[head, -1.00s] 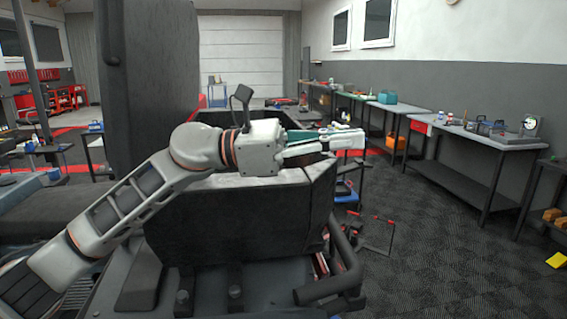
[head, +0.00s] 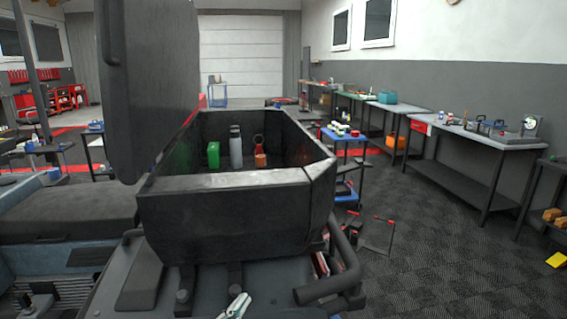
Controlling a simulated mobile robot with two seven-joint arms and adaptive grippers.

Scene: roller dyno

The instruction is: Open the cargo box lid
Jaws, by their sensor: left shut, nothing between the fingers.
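The black cargo box (head: 235,215) stands in front of me with its top open. Its lid (head: 150,85) stands raised and nearly upright along the box's left side. Inside the box I see a green item (head: 213,155), a grey bottle (head: 236,147) and an orange item (head: 260,158). My left gripper (head: 239,302) shows only in part at the bottom edge of the head view. It is shut and empty, below and in front of the box, apart from the lid. My right gripper is not in view.
A dark curved tube (head: 335,280) runs along the box's lower right. A flat dark seat-like surface (head: 65,212) lies at left. Workbenches (head: 500,137) line the right wall. The patterned floor (head: 440,250) at right is mostly clear.

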